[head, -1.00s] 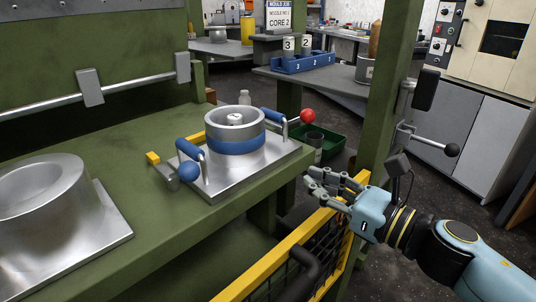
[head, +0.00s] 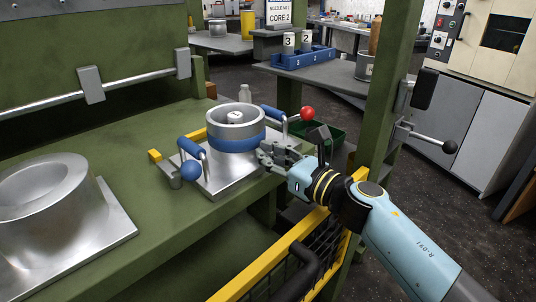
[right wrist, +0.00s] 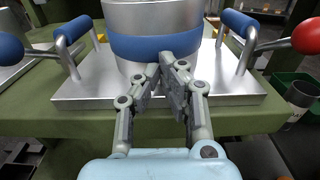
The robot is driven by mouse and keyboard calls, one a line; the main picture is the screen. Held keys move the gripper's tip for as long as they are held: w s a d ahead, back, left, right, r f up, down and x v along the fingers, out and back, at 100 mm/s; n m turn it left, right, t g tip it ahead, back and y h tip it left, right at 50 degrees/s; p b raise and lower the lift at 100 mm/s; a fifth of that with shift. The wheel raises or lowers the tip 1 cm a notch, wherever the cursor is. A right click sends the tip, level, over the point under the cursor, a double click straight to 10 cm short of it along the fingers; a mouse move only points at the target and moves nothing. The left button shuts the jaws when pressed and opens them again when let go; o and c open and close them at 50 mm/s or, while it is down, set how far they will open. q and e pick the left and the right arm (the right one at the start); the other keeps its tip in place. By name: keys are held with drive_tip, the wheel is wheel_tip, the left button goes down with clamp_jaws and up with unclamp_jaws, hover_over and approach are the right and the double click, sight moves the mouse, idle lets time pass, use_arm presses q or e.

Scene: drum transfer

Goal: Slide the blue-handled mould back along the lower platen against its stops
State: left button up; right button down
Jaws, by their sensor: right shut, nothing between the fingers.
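The blue-handled mould (head: 237,145) is a metal cylinder with a blue band on a square plate, upright on the green lower platen (head: 120,145). Its two blue handles (head: 191,146) stand at opposite sides; it also shows in the right wrist view (right wrist: 155,48). Yellow stops (head: 155,156) show at the mould's left and behind it; whether the plate touches them I cannot tell. My right gripper (head: 262,150) is shut and empty at the mould's front right side, its tips close to the blue band. Contact is unclear. My left gripper is out of view.
Another metal mould part (head: 45,205) on its plate sits at the left of the platen. A yellow guard rail (head: 262,262) runs along the front below. A green post (head: 392,110) stands at the right. A red ball knob (head: 307,114) and a green bin (head: 325,137) are beyond the mould.

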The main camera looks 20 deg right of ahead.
drive_tip(key=b+x, duration=0.1)
drive_tip(key=x, duration=0.4)
drive_tip(key=shift+w, duration=0.1)
